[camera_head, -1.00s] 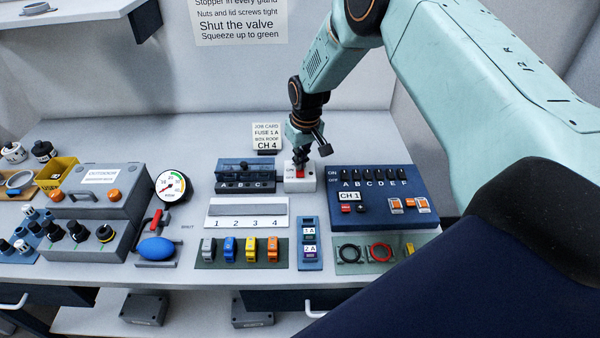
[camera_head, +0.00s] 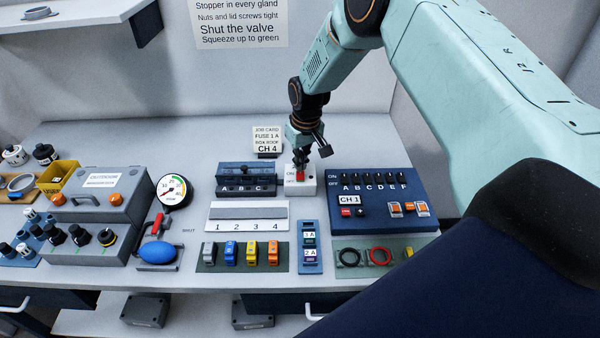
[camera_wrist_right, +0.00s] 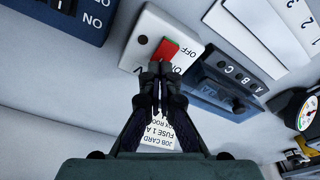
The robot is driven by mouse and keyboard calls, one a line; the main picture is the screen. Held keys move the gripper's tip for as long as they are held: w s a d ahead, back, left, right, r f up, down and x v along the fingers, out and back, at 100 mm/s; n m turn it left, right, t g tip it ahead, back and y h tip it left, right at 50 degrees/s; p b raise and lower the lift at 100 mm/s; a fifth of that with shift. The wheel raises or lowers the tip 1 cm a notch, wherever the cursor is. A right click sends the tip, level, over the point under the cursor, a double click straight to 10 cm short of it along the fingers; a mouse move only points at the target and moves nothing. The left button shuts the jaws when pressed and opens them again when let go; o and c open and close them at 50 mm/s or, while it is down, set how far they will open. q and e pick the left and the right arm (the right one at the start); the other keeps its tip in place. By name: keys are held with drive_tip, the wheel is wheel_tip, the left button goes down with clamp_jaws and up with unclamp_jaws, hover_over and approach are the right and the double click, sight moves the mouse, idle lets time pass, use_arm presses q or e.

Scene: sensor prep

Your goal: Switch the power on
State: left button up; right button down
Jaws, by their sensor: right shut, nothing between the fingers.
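The power switch is a white box (camera_head: 300,189) at the back of the bench, with a red rocker (camera_head: 300,174) and ON and OFF marks. In the right wrist view the white box (camera_wrist_right: 141,48) shows the red rocker (camera_wrist_right: 166,48) with a green edge. My right gripper (camera_head: 300,160) is shut and empty, pointing down at the switch. In the wrist view its closed fingertips (camera_wrist_right: 160,70) overlap the rocker's ON end. I cannot tell whether they touch it or which way the rocker is tipped. My left gripper is out of view.
A blue panel (camera_head: 385,222) with a row of black switches stands right of the switch. A dark fuse block (camera_head: 246,170) is close on its left. A job card (camera_head: 267,138) stands behind. A gauge (camera_head: 173,191) and blue bulb (camera_head: 157,252) are farther left.

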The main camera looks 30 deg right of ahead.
sight(301, 172)
wheel_tip(301, 172, up, 2)
drive_tip(key=shift+s+r+p, duration=0.1)
drive_tip(key=shift+r+p, duration=0.15)
drive_tip(key=shift+p, duration=0.45)
drive_tip(key=shift+r+p, duration=0.95)
drive_tip(key=shift+r, duration=0.1)
drive_tip(key=shift+r+p, duration=0.4)
drive_tip(key=shift+r, duration=0.1)
drive_tip(key=shift+f, duration=0.1)
